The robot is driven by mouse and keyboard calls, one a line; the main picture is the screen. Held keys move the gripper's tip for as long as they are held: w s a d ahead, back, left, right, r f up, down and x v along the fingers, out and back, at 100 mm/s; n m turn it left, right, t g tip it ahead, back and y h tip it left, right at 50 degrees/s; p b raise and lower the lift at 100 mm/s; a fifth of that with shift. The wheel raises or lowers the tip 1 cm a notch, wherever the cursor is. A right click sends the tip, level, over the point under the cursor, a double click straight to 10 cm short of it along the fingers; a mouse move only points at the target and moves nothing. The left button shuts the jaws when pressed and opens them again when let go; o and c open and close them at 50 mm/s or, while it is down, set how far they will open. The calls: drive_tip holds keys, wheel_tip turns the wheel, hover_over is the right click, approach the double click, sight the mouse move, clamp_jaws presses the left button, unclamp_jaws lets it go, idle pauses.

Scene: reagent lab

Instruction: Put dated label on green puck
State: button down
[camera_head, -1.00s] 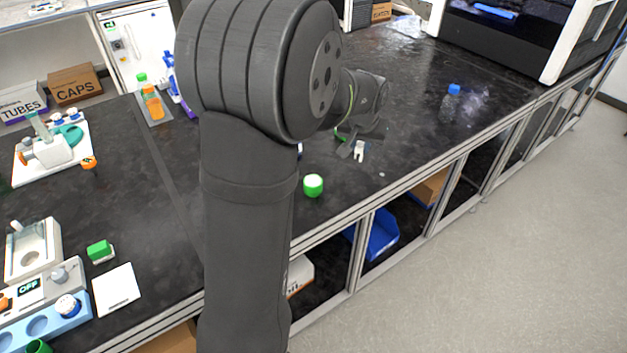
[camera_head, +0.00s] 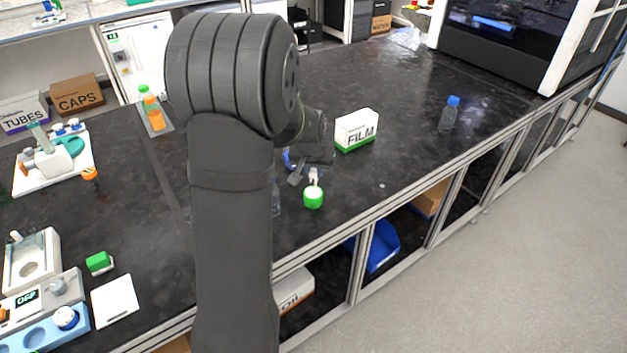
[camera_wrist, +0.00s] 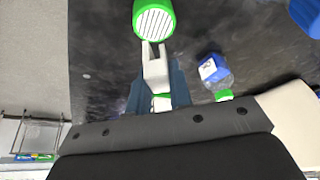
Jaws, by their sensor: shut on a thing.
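The green puck (camera_head: 313,199) stands on the black bench near its front edge, with a pale top. It also shows at the top of the wrist view (camera_wrist: 153,18), where its pale face has dark stripes. My gripper (camera_head: 313,178) is just behind and above the puck. In the wrist view its jaws (camera_wrist: 155,88) are shut on a white two-pronged piece (camera_wrist: 155,66), which points at the puck. The prong tips come very close to the puck; I cannot tell if they touch. No date is readable on the piece, and I cannot tell if it is the label.
A FILM box (camera_head: 356,130) stands behind my gripper. A blue-capped bottle (camera_head: 449,115) stands to the right. A green block (camera_head: 98,262) and a white card (camera_head: 115,300) lie at left. The bench right of the puck is clear.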

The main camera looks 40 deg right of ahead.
sight(313, 176)
drive_tip(key=shift+w+f, duration=0.1)
drive_tip(key=shift+f, duration=1.95)
drive_tip(key=c, duration=1.3)
unclamp_jaws()
drive_tip(key=shift+f, duration=0.15)
drive_tip(key=v, duration=1.2)
drive_tip(key=shift+r, duration=0.2)
drive_tip(key=shift+d+f, duration=0.1)
drive_tip(key=shift+f, duration=0.05)
